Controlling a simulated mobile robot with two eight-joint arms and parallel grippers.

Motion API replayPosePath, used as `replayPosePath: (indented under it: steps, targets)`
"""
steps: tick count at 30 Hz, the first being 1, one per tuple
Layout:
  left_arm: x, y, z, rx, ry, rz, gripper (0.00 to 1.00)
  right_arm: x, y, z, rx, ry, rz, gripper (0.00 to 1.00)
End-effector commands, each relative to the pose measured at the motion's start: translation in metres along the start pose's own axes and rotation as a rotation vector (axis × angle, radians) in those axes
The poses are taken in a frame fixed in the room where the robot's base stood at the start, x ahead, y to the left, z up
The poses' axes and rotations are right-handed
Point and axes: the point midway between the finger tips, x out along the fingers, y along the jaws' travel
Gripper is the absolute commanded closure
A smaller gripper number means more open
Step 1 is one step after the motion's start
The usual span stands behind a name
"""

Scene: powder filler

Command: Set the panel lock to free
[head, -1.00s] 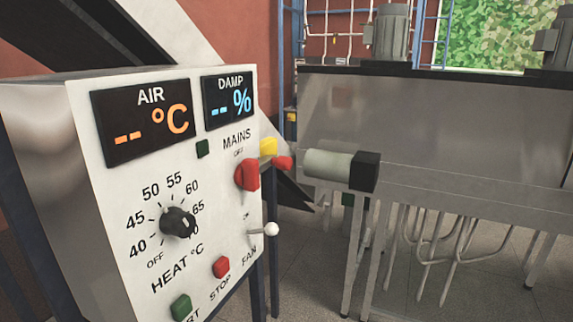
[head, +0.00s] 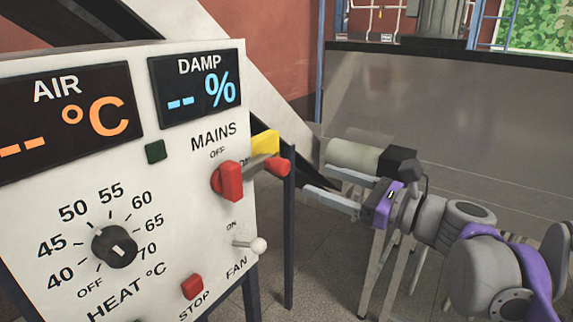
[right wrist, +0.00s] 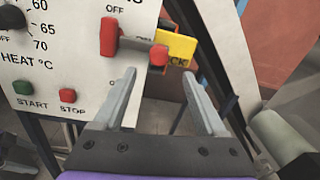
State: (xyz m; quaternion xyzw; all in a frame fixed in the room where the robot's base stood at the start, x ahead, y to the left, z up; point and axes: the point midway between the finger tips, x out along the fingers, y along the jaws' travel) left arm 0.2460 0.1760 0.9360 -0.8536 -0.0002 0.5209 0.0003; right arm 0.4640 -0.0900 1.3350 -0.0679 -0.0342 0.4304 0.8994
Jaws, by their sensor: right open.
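The control panel (head: 190,135) fills the left of the head view. At its right edge is a yellow plate (head: 265,142), partly hidden; in the right wrist view its visible letters end in "CK" (right wrist: 176,50). In front of the plate, a grey bar with a red end (head: 278,166) reaches out; the red end also shows in the right wrist view (right wrist: 158,56). The lock's setting cannot be read. My right gripper (head: 318,182) is open and empty, right of the red end and apart from it. In the wrist view its fingers (right wrist: 158,76) point toward it.
The red MAINS switch (head: 230,181) sits just left of the bar, with the white-tipped FAN toggle (head: 257,245) below. The heat knob (head: 114,247) and red STOP button (head: 192,287) are further left. A pale cylinder (head: 352,154) on a metal machine (head: 450,120) stands behind my gripper.

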Motion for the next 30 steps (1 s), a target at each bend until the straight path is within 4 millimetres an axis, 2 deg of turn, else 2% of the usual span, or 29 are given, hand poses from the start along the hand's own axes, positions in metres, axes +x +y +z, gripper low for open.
replayPosePath:
  steps: [9,15,21,28,30]
  targets:
    - [-0.007,0.0,-0.007,0.0,0.006,0.0,0.0,0.06,0.002,0.001,-0.004,-0.001,0.007,0.26]
    - [-0.009,0.0,-0.01,0.0,0.009,0.0,0.0,0.088,0.002,0.001,-0.004,0.001,0.005,0.26]
    - [-0.01,0.0,-0.011,0.0,0.009,0.0,0.0,0.099,0.002,0.0,-0.004,0.002,0.003,0.26]
    - [-0.01,0.0,-0.011,0.0,0.009,0.0,0.0,0.099,0.001,-0.001,-0.005,0.002,0.002,0.26]
    - [-0.01,0.0,-0.011,0.0,0.009,0.0,0.0,0.099,0.001,-0.001,-0.005,0.002,0.002,0.37]
